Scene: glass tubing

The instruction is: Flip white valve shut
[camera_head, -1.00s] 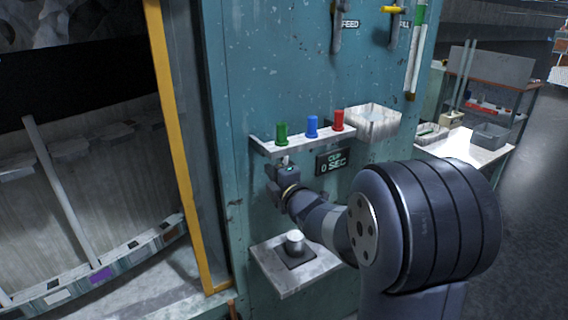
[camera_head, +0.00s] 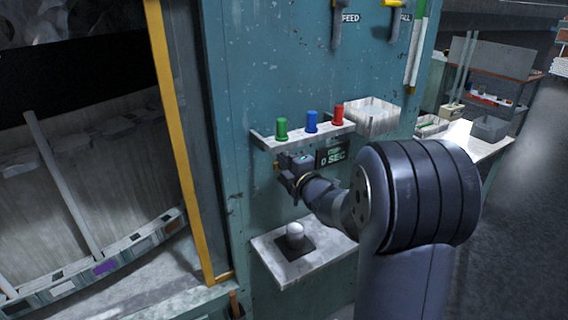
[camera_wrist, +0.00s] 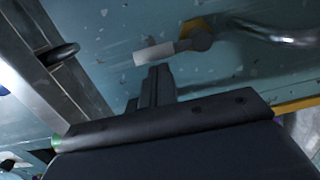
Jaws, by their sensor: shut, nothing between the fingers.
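The white valve handle (camera_wrist: 155,53) shows in the wrist view as a short white lever on a grey pivot with a yellow fitting behind it, against the teal panel. In the head view I cannot make it out behind my gripper. My gripper (camera_wrist: 158,72) is shut and empty. Its fingertips lie close to the white lever in the wrist view; I cannot tell whether they touch it. In the head view my gripper (camera_head: 283,164) is just below the shelf, at the panel.
A shelf (camera_head: 262,140) with green (camera_head: 282,128), blue (camera_head: 312,122) and red (camera_head: 339,115) pegs is just above my gripper. A white tray (camera_head: 372,118) is to its right. A lower ledge (camera_head: 292,276) holds a round knob (camera_head: 295,229). A yellow post (camera_head: 180,160) stands left.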

